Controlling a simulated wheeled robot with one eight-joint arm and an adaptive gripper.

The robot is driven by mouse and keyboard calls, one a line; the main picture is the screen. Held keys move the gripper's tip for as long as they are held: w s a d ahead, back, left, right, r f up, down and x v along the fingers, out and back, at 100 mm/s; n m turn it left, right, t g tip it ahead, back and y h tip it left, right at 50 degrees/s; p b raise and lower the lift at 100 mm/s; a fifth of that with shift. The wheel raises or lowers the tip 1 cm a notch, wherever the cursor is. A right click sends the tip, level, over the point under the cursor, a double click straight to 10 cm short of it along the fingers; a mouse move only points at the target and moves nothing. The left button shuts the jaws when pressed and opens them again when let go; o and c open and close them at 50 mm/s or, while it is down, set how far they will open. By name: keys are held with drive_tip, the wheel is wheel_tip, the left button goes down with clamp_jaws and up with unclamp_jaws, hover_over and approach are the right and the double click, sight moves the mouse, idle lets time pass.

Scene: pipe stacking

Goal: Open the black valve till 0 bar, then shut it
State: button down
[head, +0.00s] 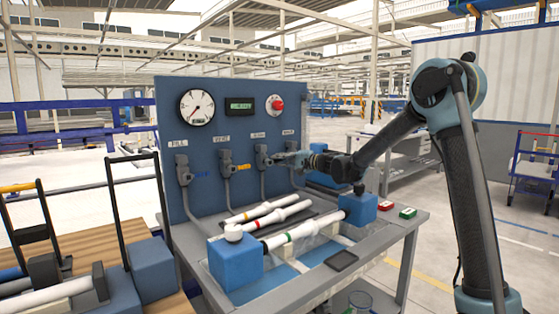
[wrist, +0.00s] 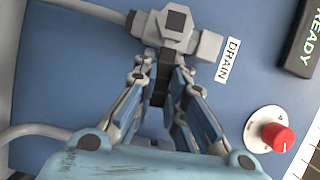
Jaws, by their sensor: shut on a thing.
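The blue panel (head: 215,140) carries a row of valves. The valve labelled DRAIN has a grey body (wrist: 176,28) and a black lever (wrist: 161,82). My gripper (wrist: 163,85) is shut on that black lever, its fingers on either side of it. The round pressure gauge (head: 197,107) has a dial too small to read exactly. Its needle points to the lower left.
Two other valves, one blue-handled (head: 183,169) and one yellow-handled (head: 226,163), sit to the left. A red knob (head: 277,103) and a green-lit display (head: 239,106) are above. White pipes (head: 290,233) and blue blocks (head: 235,262) lie on the bench in front.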

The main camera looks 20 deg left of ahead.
drive_tip(key=shift+w+d+f+m, duration=0.2)
drive_tip(key=shift+w+f+m, duration=0.1)
drive_tip(key=shift+m, duration=0.3)
drive_tip(key=c, duration=1.6)
unclamp_jaws()
drive_tip(key=shift+f, duration=0.15)
drive_tip(key=shift+s, duration=0.15)
drive_tip(key=s+d, duration=0.1)
drive_tip(key=d, duration=1.1)
drive_tip(key=shift+s, duration=0.1)
